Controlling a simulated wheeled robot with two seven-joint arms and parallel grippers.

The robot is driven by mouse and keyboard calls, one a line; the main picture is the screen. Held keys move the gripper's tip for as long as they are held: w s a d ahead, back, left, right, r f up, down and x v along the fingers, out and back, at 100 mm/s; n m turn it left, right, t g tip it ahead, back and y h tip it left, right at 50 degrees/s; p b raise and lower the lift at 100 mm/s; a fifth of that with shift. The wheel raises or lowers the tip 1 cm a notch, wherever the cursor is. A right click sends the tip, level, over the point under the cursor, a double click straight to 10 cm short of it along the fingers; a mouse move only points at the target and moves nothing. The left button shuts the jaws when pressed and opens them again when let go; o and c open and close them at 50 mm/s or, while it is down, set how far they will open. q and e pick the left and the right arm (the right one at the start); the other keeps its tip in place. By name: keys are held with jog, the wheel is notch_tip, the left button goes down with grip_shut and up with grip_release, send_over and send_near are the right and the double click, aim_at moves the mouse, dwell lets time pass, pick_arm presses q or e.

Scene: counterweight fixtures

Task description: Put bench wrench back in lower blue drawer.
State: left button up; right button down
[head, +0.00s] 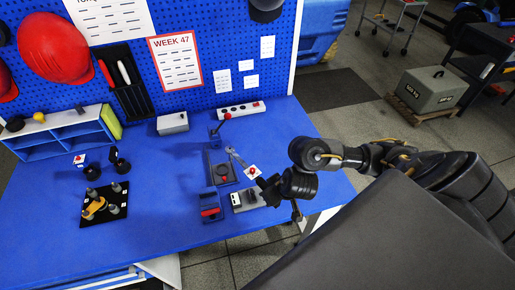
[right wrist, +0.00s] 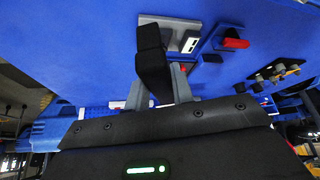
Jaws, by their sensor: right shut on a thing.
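My right gripper is shut on the wrench, above the right part of the blue bench. In the right wrist view, a dark bar (right wrist: 152,62) stands up between the grey fingers (right wrist: 160,88). Blue and pale drawer edges (head: 108,281) show under the bench front at the bottom left of the head view, cut off by the frame. My left gripper is not in view.
A dark fixture (head: 221,166), a red-topped blue block (head: 210,207) and a grey switch box (head: 247,199) crowd the bench by my gripper. A black plate with pegs (head: 104,204) lies left. The front middle of the bench (head: 165,225) is clear.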

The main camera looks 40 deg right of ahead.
jog(key=w+d+f+b, duration=0.2)
jog(key=d+f+b, duration=0.1)
jog(key=w+d+f+b, duration=0.3)
jog(key=d+b, duration=0.1)
jog(key=w+d+f+b, duration=0.3)
jog(key=b, duration=0.1)
jog(key=shift+d, duration=0.2)
jog(key=f, duration=0.1)
jog(key=f+b, duration=0.1)
jog(key=f, duration=0.1)
jog(key=shift+w+d, duration=0.2)
jog(key=shift+d, duration=0.1)
jog(key=shift+w+f, duration=0.1)
jog(key=shift+f, duration=0.4)
jog(key=c, duration=1.2)
grip_release()
